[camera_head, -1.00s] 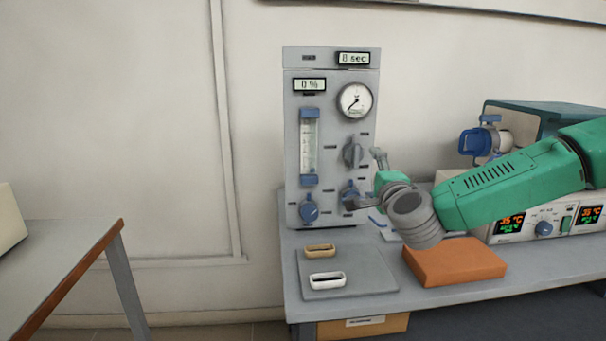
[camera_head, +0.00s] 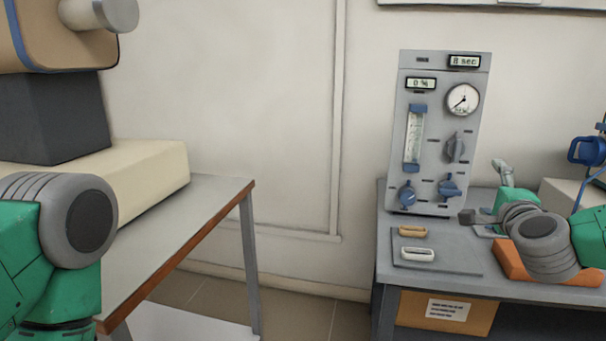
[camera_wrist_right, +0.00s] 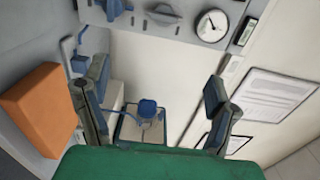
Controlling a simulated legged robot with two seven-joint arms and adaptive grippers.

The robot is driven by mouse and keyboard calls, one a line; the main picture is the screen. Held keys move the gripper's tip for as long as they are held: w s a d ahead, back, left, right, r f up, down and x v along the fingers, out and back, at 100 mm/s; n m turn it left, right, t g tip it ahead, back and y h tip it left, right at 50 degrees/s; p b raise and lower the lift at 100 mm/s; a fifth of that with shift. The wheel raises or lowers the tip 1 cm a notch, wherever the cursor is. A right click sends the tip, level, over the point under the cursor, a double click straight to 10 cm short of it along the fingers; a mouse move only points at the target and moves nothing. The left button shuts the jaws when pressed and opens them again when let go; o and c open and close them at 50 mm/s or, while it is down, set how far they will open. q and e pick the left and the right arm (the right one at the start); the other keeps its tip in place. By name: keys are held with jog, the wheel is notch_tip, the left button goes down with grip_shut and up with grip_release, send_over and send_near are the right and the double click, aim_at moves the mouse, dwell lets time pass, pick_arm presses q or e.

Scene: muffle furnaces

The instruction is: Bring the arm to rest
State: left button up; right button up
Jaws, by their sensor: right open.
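My right arm, green with a grey ribbed joint, comes in from the right edge in the head view. Its gripper (camera_head: 484,205) is open in front of the lower right of the grey gas panel (camera_head: 433,180), above the bench. In the right wrist view the two dark fingers stand wide apart, with nothing between the fingertips (camera_wrist_right: 158,92). Part of my left arm, green with a grey round joint, shows at the left edge of the head view. Its gripper is out of view.
An orange block (camera_head: 513,262) lies on the bench under my right arm. A grey plate (camera_head: 455,262) with a tan and a white small dish is left of it. A second table (camera_head: 215,215) stands at left. The floor between is clear.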

jog(key=s+a+f+n+g+y, duration=0.2)
jog(key=s+a+f+n, duration=0.25)
jog(key=f, duration=0.45)
jog(key=s+a+f+n+g+y, duration=0.25)
jog(key=s+a+f+n, duration=0.2)
jog(key=f, duration=0.45)
jog(key=s+a+f+n+g+y, duration=0.25)
jog(key=s+a+f, duration=0.35)
jog(key=f, duration=0.3)
pick_arm(q)
jog(key=shift+s+a+r, duration=0.15)
jog(key=shift+s, duration=0.1)
pick_arm(e)
jog(key=s+d+f+n+g+h, duration=0.1)
jog(key=s+f+n+g, duration=0.2)
jog(key=s, duration=0.6)
jog(key=s+d+f+n+g, duration=0.2)
jog(key=s+f, duration=0.4)
jog(key=s, duration=0.4)
jog(key=s+d+f+n+g+h, duration=0.1)
jog(key=s+f+n+g, duration=0.3)
jog(key=s, duration=0.5)
jog(key=shift+s+d+f+n+g+h, duration=0.2)
jog(key=shift+f+n+g+h, duration=0.15)
jog(key=shift+n, duration=0.2)
jog(key=shift+w+f, duration=0.1)
jog(key=shift+w, duration=0.05)
